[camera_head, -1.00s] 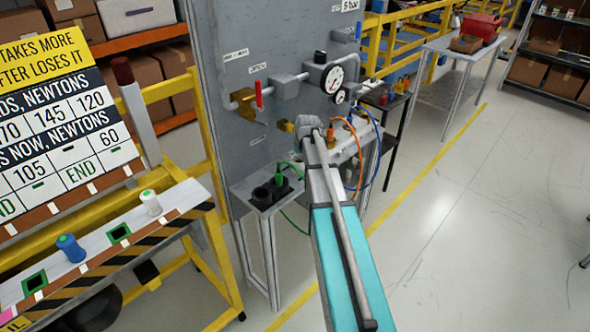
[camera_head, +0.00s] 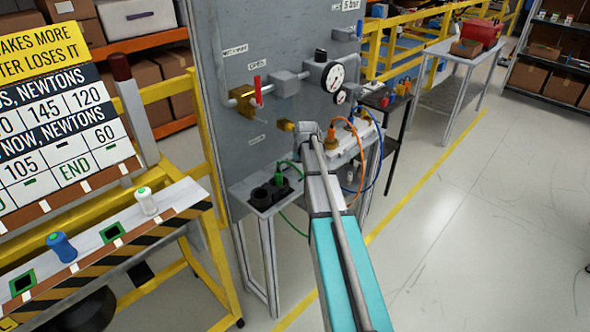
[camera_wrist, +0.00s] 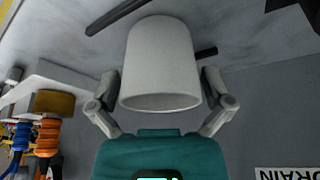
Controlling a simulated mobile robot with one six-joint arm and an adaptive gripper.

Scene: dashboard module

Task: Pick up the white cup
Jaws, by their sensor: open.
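The white cup (camera_wrist: 158,55) fills the upper middle of the wrist view as a plain, tapered shape with its wider end toward the camera. My gripper (camera_wrist: 161,86) is open, with one finger on each side of the cup's wider end. I cannot tell whether either finger touches it. I do not make out the cup or my gripper's fingers in the head view, where my arm reaches up to the grey panel (camera_head: 285,40).
The panel carries a red-handled valve (camera_head: 245,97) and a gauge (camera_head: 332,77). Orange and blue hoses (camera_head: 362,150) hang right of my arm. A black socket (camera_head: 262,197) sits on a small shelf. At left is a shelf with blue and white knobs (camera_head: 61,246). Floor at right is clear.

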